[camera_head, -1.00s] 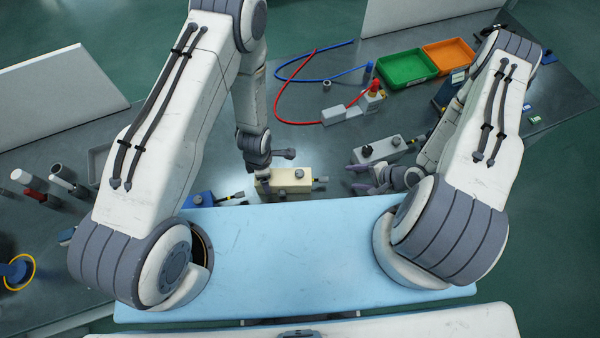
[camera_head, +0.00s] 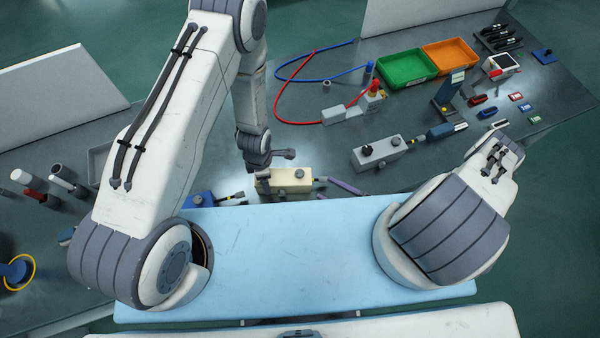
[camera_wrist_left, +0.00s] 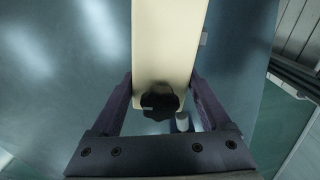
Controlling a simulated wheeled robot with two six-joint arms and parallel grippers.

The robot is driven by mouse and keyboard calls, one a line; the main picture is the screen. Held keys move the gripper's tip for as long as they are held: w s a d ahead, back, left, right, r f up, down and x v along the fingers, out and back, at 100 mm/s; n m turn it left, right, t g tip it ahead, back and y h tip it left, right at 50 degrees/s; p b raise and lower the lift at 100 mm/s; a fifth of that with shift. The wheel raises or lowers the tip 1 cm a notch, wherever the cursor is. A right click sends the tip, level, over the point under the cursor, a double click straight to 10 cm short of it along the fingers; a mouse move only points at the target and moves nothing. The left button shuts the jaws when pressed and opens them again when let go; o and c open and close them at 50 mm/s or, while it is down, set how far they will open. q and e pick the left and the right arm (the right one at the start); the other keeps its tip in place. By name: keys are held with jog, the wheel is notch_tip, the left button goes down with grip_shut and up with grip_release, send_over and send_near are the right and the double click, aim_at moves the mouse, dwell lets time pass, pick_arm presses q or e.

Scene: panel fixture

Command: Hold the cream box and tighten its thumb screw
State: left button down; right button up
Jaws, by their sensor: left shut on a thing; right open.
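The cream box (camera_head: 283,183) lies on the grey table just behind the pale blue panel edge. My right gripper (camera_head: 345,187) is open, low beside the connector at the box's right end. Only its purple finger part shows clearly; contact there cannot be told.
A grey box (camera_head: 382,150) with a dark knob stands behind and right. A blue part (camera_head: 197,201) is close on the left. Green (camera_head: 407,69) and orange (camera_head: 449,56) trays stand at the back. A red hose (camera_head: 277,101) curves behind the cream box.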

aim_at(302, 176)
jog(key=shift+x, duration=5.2)
jog(key=shift+f, duration=0.1)
jog(key=shift+s+a, duration=0.1)
grip_shut()
